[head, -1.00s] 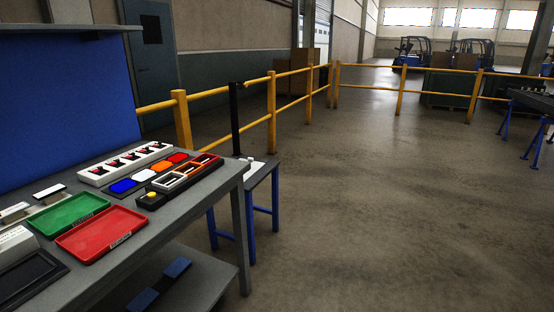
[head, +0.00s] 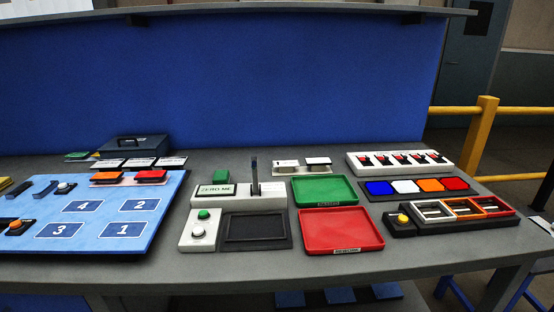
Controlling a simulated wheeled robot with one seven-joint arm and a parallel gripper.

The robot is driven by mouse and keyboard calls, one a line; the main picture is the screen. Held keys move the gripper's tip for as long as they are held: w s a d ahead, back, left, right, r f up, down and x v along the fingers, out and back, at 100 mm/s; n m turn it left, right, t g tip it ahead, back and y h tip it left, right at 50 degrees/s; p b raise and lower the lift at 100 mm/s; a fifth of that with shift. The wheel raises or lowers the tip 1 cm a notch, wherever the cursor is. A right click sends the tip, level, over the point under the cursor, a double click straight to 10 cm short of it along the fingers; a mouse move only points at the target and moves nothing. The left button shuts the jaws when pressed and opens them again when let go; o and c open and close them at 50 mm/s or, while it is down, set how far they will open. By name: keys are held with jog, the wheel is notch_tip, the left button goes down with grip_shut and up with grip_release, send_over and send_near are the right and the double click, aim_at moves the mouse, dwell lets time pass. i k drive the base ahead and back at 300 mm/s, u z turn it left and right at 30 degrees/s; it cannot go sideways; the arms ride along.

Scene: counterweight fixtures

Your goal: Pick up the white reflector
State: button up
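A white reflector (head: 405,187) lies on a dark strip at the right of the workbench. It sits between a blue reflector (head: 380,188) and an orange reflector (head: 430,185), with a red reflector (head: 455,184) at the right end of the row. Its top is uncovered. My gripper is not in view.
A white block with several red-and-black switches (head: 398,161) stands behind the row. In front is a black unit with a yellow button (head: 402,219) and framed slots. Left are a green tray (head: 323,190), a red tray (head: 341,230) and a numbered blue board (head: 100,222).

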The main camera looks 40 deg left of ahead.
aim_at(320, 161)
jog(key=u, duration=0.6)
jog(key=i, duration=0.9)
jog(key=u, duration=0.75)
jog(key=i, duration=0.5)
jog(key=u, duration=0.25)
